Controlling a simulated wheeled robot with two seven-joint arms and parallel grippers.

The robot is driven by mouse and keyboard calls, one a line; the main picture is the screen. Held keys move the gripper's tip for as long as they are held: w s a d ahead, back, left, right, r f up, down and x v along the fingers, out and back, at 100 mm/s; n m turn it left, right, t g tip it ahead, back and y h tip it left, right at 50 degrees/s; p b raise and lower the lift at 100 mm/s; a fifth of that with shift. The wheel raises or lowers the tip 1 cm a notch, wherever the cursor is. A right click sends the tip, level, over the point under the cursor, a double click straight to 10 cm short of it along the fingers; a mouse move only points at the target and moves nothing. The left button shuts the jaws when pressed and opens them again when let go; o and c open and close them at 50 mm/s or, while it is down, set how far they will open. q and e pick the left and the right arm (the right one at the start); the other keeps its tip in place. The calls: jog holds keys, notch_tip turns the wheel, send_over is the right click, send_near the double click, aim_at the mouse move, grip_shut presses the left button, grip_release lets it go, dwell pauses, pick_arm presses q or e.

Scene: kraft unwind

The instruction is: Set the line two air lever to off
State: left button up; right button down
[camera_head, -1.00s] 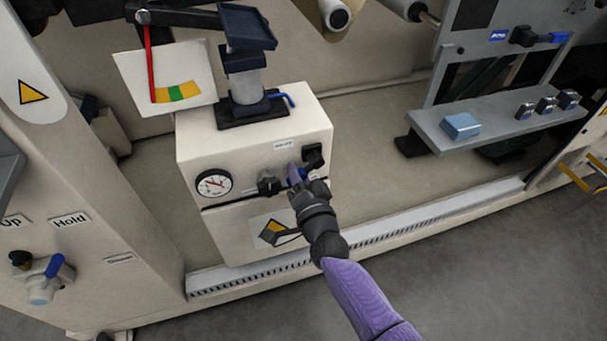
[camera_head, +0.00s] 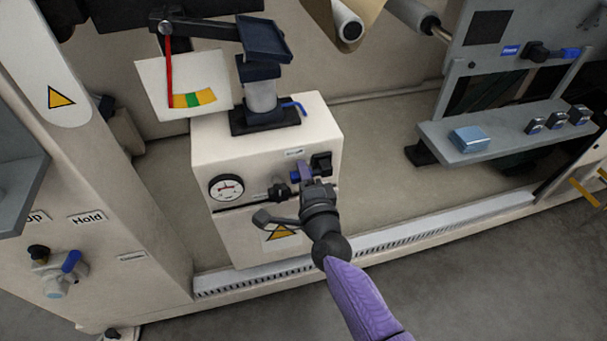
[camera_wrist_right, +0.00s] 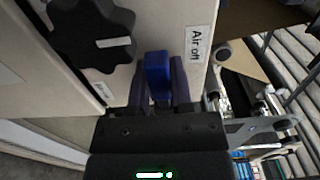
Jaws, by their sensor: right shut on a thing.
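The blue air lever (camera_wrist_right: 157,75) is on the front of the cream cabinet (camera_head: 265,145). It sits between the two fingers of my right gripper (camera_wrist_right: 157,85), which is shut on it. A label (camera_wrist_right: 195,55) beside it in the right wrist view appears to read "Air off". In the head view a bit of blue lever (camera_head: 295,177) shows at the left of the right gripper (camera_head: 306,174); the gripper hides most of it. My left gripper is not in view.
A round gauge (camera_head: 227,187) and a dark knob (camera_head: 279,193) are left of the lever; a black fitting (camera_head: 321,163) is close at its upper right. Another blue-handled valve (camera_head: 71,262) is on the left panel. A grey shelf (camera_head: 500,150) stands right.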

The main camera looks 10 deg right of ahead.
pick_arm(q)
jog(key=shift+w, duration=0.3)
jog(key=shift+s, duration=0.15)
pick_arm(e)
jog(key=c, duration=0.7)
grip_release()
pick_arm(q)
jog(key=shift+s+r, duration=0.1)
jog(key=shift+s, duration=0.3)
pick_arm(e)
jog(key=shift+o, duration=0.9)
jog(key=shift+s, duration=0.1)
jog(key=shift+s+r+p, duration=0.1)
jog(key=shift+s+p, duration=0.2)
jog(key=shift+s, duration=0.05)
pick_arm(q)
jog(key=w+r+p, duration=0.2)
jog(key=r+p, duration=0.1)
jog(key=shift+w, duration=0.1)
pick_arm(e)
jog(key=s, duration=0.9)
jog(key=shift+d, duration=0.2)
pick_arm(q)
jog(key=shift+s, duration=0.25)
